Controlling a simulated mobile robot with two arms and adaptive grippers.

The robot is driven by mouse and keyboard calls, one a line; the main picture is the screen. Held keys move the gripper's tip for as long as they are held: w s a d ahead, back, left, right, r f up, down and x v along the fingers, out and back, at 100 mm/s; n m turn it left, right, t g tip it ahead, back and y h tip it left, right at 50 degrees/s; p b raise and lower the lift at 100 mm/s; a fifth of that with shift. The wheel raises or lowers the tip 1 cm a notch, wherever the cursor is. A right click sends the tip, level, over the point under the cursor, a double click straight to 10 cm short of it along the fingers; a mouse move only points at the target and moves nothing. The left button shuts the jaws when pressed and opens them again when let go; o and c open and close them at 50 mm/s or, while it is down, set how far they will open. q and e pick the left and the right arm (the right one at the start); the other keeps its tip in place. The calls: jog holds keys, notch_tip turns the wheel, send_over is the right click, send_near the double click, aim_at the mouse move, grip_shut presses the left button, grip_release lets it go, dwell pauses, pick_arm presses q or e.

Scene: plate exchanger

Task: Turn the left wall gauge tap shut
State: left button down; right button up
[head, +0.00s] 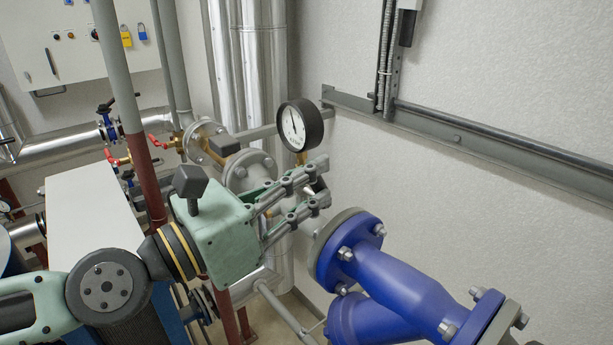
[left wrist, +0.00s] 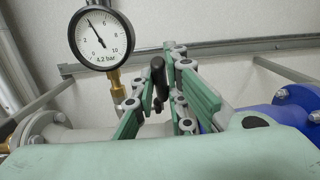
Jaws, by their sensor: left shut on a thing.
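The wall gauge (head: 297,127) is a round white dial with a black rim on a brass stem. It also shows in the left wrist view (left wrist: 101,39), where its face reads 4.2 bar. The tap's black handle (left wrist: 158,76) stands upright between my fingers in the left wrist view. My left gripper (head: 322,181) is just below and right of the gauge in the head view, with its fingers around the handle. It is shut on the handle. The fingers hide most of the tap body. My right gripper is not in view.
A blue flanged pipe (head: 395,280) lies close to the right of my left gripper. Grey flanges (head: 249,172) and red-handled taps (head: 160,142) are to the left. A metal rail (head: 470,135) runs along the wall. A white cabinet (head: 85,45) hangs at the upper left.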

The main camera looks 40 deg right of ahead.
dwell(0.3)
pick_arm(q)
jog(key=c, duration=2)
grip_release()
jog(key=shift+c, duration=0.2)
jog(key=s+a+f, duration=0.1)
jog(key=a, duration=1.1)
jog(key=shift+f, duration=0.15)
jog(key=shift+c, duration=0.6)
